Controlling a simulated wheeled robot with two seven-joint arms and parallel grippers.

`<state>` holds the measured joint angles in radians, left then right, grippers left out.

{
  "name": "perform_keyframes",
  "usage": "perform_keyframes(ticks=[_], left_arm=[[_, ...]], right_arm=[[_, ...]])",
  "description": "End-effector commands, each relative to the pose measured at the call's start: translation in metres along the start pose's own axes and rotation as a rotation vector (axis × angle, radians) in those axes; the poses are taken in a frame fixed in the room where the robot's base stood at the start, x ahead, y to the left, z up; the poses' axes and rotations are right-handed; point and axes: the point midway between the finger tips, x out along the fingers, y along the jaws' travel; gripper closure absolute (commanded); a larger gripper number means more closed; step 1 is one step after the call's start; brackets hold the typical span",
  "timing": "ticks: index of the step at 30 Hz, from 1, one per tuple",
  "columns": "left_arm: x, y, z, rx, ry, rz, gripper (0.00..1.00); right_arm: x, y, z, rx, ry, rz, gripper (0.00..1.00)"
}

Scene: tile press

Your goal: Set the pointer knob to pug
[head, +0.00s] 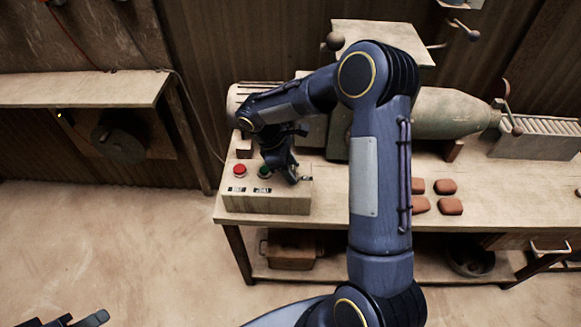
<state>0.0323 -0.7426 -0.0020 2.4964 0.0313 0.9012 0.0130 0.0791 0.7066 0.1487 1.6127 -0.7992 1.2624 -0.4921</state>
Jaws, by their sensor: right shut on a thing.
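The control box (266,203) sits at the left end of the workbench. It has a red button (239,170), a green button (264,172) and small labels on its face. My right gripper (293,180) reaches down to the right part of the box and is shut on the pointer knob (306,179). Only a small bit of the knob shows beside the fingers. Its pointing direction and the pug mark cannot be made out. My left gripper (85,320) is cut off at the bottom left edge, far from the box.
My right arm hides the middle of the workbench (485,190). Several reddish clay blocks (450,206) lie right of it. A green-grey cylindrical machine (450,113) stands behind, with a ribbed white unit (540,138) at right. Floor at left is clear.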

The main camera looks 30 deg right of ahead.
Motion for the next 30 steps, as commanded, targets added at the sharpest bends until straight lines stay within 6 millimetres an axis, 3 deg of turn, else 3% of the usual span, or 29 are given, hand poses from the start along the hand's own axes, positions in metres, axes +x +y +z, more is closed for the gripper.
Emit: perform_keyframes(ticks=[11, 30], left_arm=[[-0.0010, 0.0005, -0.0005, 0.000, 0.000, 0.000, 0.64], [-0.0049, 0.0022, -0.0024, 0.000, 0.000, 0.000, 0.64]], right_arm=[[-0.0006, 0.0017, -0.0004, 0.187, 0.000, -0.078, 0.79], [-0.0001, 0.0053, 0.0021, 0.747, 0.000, -0.309, 0.79]])
